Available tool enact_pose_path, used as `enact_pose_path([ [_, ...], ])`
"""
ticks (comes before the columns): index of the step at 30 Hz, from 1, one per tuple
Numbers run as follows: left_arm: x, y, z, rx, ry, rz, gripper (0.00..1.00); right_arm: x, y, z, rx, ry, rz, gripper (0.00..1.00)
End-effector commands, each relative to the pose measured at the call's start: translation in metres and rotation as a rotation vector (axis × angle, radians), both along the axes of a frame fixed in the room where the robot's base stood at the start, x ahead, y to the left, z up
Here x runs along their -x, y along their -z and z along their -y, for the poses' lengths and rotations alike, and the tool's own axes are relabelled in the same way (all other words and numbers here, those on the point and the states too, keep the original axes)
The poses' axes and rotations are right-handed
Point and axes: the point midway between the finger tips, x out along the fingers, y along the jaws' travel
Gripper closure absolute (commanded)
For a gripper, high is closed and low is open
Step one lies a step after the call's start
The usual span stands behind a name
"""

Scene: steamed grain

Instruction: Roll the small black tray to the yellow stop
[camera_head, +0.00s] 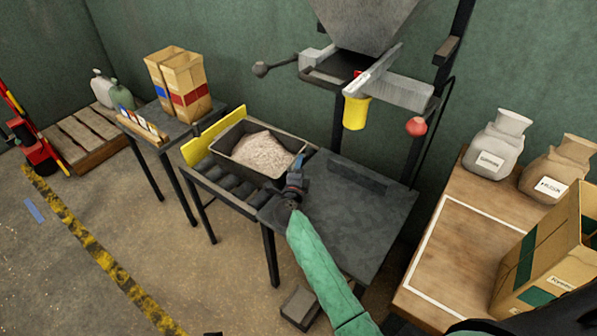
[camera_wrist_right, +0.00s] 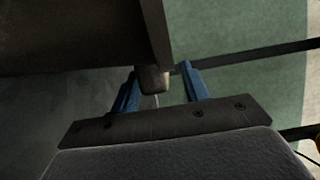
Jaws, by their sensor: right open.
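The small black tray (camera_head: 243,172), heaped with pale grain (camera_head: 263,152), sits on the grey rollers (camera_head: 222,188). The yellow stop (camera_head: 196,148) stands upright at the far left end of the rollers. The tray's left side is close to it; I cannot tell whether they touch. My right gripper (camera_head: 297,165) is at the tray's right end. In the right wrist view the blue fingers of the gripper (camera_wrist_right: 160,87) are open, with a small stub (camera_wrist_right: 153,79) under the dark tray wall (camera_wrist_right: 80,35) between them. Contact is unclear. My left gripper is not in view.
A dark table top (camera_head: 365,220) adjoins the rollers on the right. A hopper (camera_head: 365,20) with a yellow spout (camera_head: 356,113) hangs above it. A side table with paper bags (camera_head: 190,90) stands left. A wooden bench (camera_head: 440,260) with sacks and a carton is right.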

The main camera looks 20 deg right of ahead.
Motion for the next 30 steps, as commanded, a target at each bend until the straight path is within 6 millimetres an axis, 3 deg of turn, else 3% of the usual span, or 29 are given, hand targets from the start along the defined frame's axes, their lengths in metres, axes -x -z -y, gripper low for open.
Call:
enact_pose_path([
  [6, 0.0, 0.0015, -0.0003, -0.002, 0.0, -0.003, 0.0, -0.0001, 0.0001, 0.0, 0.0, 0.0, 0.0, 0.56],
  [13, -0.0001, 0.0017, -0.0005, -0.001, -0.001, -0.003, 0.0, 0.0001, 0.0002, 0.0, 0.0, 0.0, 0.0, 1.0],
  [30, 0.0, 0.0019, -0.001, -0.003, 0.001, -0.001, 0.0, 0.0003, 0.0006, -0.0003, 0.0, -0.001, -0.001, 1.0],
])
